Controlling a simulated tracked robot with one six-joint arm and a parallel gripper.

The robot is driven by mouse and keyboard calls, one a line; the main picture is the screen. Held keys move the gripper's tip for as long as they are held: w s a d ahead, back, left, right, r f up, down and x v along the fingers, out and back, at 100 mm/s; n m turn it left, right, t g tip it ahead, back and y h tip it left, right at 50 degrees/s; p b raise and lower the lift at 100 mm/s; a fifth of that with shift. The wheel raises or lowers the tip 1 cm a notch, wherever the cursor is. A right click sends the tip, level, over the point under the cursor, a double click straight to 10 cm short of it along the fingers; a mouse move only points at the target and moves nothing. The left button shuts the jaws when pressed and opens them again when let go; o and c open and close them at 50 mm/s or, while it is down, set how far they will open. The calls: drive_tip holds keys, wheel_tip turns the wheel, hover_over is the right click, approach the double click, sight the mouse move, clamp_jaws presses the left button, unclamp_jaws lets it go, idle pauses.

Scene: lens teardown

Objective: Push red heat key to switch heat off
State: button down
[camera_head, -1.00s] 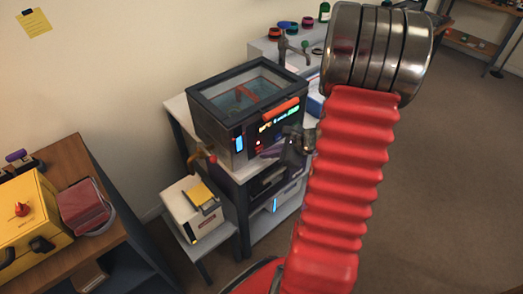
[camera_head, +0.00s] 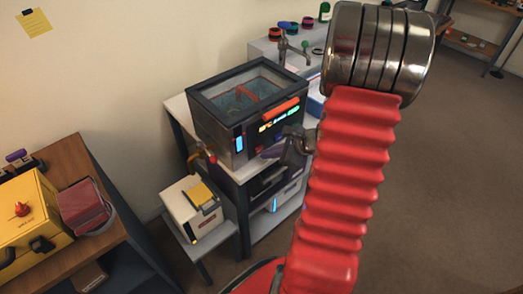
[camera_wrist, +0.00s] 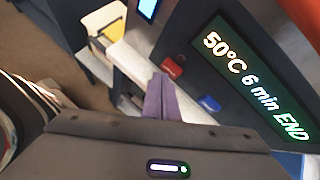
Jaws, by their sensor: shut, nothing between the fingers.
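The red key (camera_wrist: 173,67) sits on the dark front panel of a glass-topped bath unit (camera_head: 205,125). In the head view the key (camera_head: 258,149) is small and hard to make out. My gripper (camera_wrist: 161,80) is shut and empty; its purple fingertips end just left of the red key in the wrist view. Whether they touch it I cannot tell. My gripper also shows at the panel's lower front in the head view (camera_head: 268,153). A blue key (camera_wrist: 208,103) lies right of the red one. The display (camera_wrist: 250,80) reads 50°C, 6 min, END.
The unit stands on a shelved stand. A white box with a yellow top (camera_head: 190,216) is below left. A wooden bench (camera_head: 72,152) with a yellow case (camera_head: 38,205) stands at the left. A sink tap (camera_head: 283,47) is behind. Open floor lies right.

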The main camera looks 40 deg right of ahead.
drive_tip(key=s, duration=0.6)
idle(0.7)
drive_tip(key=shift+d, duration=0.1)
idle(0.4)
